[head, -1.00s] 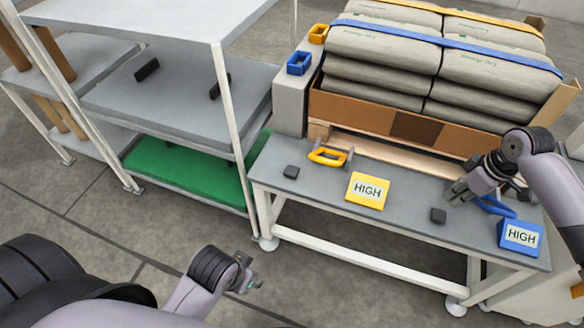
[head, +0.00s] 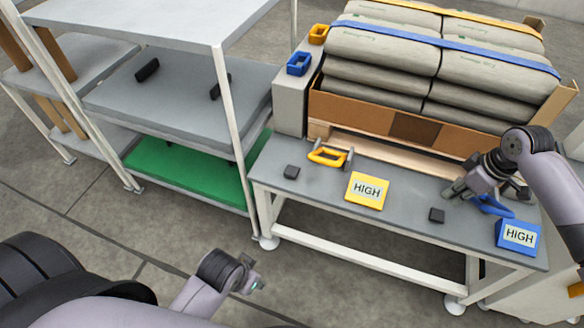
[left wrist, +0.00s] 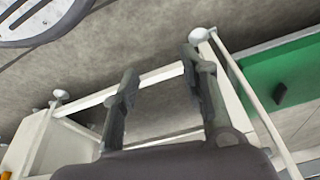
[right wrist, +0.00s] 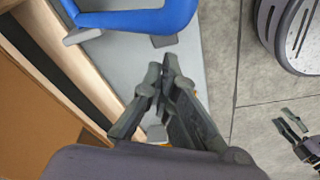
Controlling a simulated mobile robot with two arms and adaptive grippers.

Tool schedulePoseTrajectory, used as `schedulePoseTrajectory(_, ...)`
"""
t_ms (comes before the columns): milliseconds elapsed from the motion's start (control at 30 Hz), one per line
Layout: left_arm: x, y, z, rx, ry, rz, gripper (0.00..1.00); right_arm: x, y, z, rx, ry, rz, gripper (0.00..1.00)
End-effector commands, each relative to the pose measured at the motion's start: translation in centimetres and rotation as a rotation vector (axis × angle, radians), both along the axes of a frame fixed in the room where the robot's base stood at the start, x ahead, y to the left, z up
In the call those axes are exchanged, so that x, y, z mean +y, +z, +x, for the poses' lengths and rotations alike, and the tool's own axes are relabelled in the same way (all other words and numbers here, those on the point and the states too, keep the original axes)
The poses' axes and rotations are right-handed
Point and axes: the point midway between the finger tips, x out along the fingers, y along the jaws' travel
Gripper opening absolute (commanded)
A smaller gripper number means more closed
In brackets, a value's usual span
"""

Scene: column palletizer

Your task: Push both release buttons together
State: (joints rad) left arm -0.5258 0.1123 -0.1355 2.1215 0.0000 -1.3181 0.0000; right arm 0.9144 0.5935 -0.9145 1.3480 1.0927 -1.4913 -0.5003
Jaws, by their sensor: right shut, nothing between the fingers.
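Two small dark blocks lie on the grey table, the left one (head: 291,172) near a yellow handle (head: 325,157), the right one (head: 437,215) near a blue handle (head: 493,207). I cannot tell whether these blocks are the release buttons. A yellow box (head: 367,191) and a blue box (head: 518,236) both read HIGH. My right gripper (head: 456,190) is shut and empty above the table's right part, beside the blue handle. In the right wrist view its fingertips (right wrist: 162,80) meet. My left gripper (head: 254,276) is open and empty, low in front of the table; its fingers (left wrist: 160,75) are apart.
The table's grey top (head: 310,190) has free room between the blocks. Behind it stands a pallet box (head: 360,110) of strapped sacks (head: 385,50). A shelf rack (head: 150,95) with a green lower board stands left. A grey post (head: 290,105) carries yellow and blue parts.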

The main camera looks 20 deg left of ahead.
Motion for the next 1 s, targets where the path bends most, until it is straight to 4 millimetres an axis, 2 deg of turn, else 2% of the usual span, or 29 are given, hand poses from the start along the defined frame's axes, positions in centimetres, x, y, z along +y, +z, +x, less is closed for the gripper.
schedulePoseTrajectory(1000,-0.1,-3.0,-0.1,0.017,-0.002,0.001,0.4,0.0,0.7,0.0,0.0,0.0,0.0,0.0)
